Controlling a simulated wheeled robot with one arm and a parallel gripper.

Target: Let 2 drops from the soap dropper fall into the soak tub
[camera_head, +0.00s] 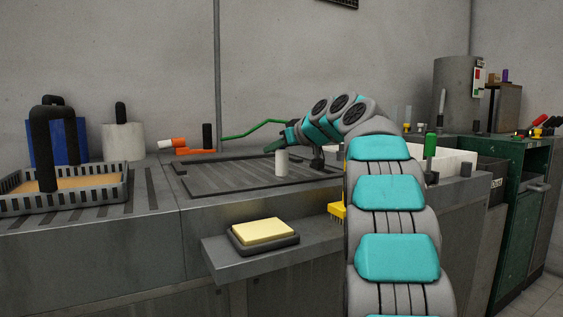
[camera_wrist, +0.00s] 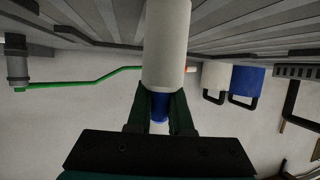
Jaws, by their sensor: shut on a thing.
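My gripper (camera_head: 273,147) reaches over the dark ribbed mat; in the wrist view (camera_wrist: 157,108) its two dark green fingers are closed on the blue neck (camera_wrist: 160,104) of a whitish cylinder (camera_wrist: 165,45). The cylinder also shows in the head view (camera_head: 281,163), upright just below the fingers, at or just above the mat; contact is unclear. I cannot tell surely whether it is the soap dropper. A white open tub (camera_head: 456,160), perhaps the soak tub, sits right of my arm, partly hidden by it. A green-topped upright tool (camera_head: 430,146) stands at its near side.
The ribbed mat (camera_head: 215,182) lies on the metal counter. A yellow block on a dark tray (camera_head: 263,234) sits on the front ledge. A slotted tray (camera_head: 110,190), a blue container (camera_head: 68,142) and a white one (camera_head: 124,142) stand left. A green rod (camera_head: 245,132) is behind.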

